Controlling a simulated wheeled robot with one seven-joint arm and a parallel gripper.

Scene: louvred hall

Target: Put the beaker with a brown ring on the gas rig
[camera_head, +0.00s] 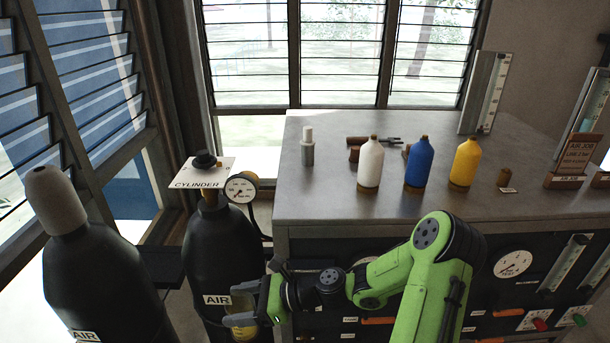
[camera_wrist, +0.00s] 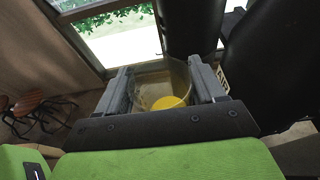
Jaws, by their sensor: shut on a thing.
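My gripper (camera_head: 251,302) is at the lower middle of the head view, low in front of the black cylinders. It is shut on a clear beaker (camera_wrist: 152,93), which sits between the two grey fingers in the wrist view. A yellow patch shows inside or at the bottom of the beaker; I cannot make out a brown ring. In the head view the beaker (camera_head: 241,331) is partly hidden by the fingers. A steel-topped bench (camera_head: 330,207) with a dark front panel of gauges and valves stands to the right; I cannot tell if it is the gas rig.
Black air cylinders (camera_head: 100,270) stand left. The bench top's front left is clear. Stools (camera_wrist: 38,108) show in the wrist view.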

